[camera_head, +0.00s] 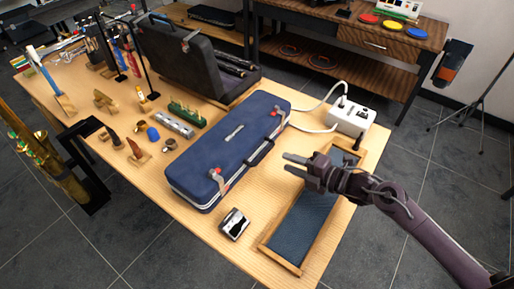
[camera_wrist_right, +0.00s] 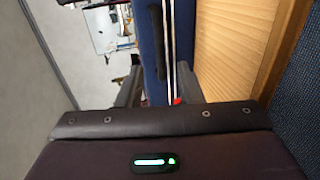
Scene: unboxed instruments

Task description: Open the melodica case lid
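The melodica case (camera_head: 222,147) is a long blue box with a silver seam, lying shut across the middle of the wooden table. Its front side has a dark handle (camera_head: 262,153) and two latches with red parts, a near one (camera_head: 215,174) and a far one (camera_head: 275,113). My right gripper (camera_head: 287,163) is just right of the case, its two fingers apart and empty, pointing at the front side. In the right wrist view the case (camera_wrist_right: 150,65) shows beyond and between the spread fingers. Whether a finger touches it I cannot tell. My left gripper is not in view.
A wooden tray with a dark blue lining (camera_head: 300,226) lies under my right arm. A small black and silver box (camera_head: 235,223) stands near the front edge. A white power strip (camera_head: 352,117) is at right, an open black case (camera_head: 190,65) behind, small instruments at left.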

